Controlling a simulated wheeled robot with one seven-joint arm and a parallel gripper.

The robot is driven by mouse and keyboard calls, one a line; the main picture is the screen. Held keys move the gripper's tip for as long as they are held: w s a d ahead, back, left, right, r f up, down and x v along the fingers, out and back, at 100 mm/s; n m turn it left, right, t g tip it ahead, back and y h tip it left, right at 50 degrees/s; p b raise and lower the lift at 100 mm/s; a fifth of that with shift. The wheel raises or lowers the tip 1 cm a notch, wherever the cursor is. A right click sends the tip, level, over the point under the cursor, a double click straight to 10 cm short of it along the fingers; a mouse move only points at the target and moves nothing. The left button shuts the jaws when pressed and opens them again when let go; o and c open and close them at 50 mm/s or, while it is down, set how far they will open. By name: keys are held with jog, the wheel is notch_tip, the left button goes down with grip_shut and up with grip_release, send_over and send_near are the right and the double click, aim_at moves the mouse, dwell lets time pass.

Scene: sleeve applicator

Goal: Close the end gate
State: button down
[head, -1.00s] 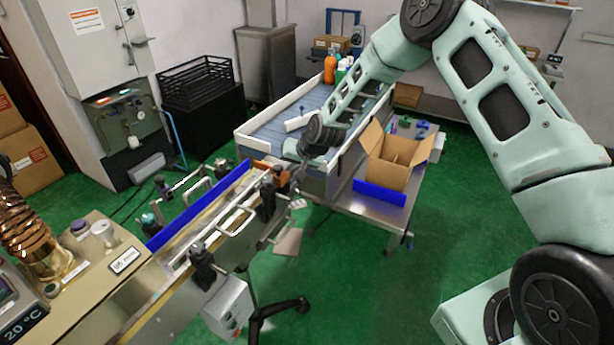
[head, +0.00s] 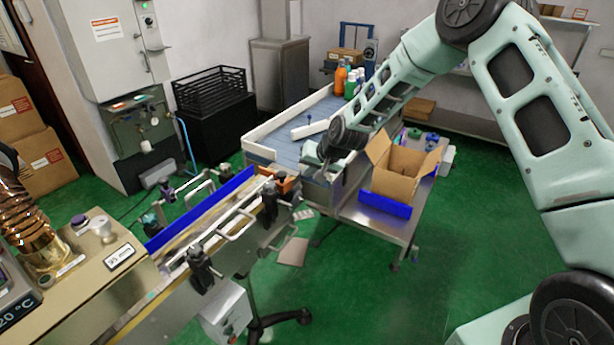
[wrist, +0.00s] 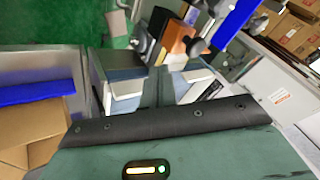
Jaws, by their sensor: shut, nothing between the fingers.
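The table (head: 290,147) has a blue slatted top and low white rails. A short white bar (head: 310,128) stands at an angle over its top, apart from the left rail. It looks like the end gate, but its right end and any hinge are hidden behind my arm. My gripper (head: 322,173) is at the table's near end, right of the orange block (head: 286,182). It is shut and empty, and I cannot tell if it touches the table. The wrist view shows the orange block (wrist: 180,42) and pale rail-like pieces (wrist: 195,76) past my wrist.
An open cardboard box (head: 398,178) stands on a steel side table (head: 372,226) to the right. A conveyor (head: 190,262) with a blue guide and several clamps runs up to the table from the left. Bottles (head: 350,82) stand at the table's far end. Green floor is free at right.

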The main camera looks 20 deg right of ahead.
jog(key=b+v, duration=0.2)
jog(key=v, duration=0.6)
jog(key=shift+d, duration=0.2)
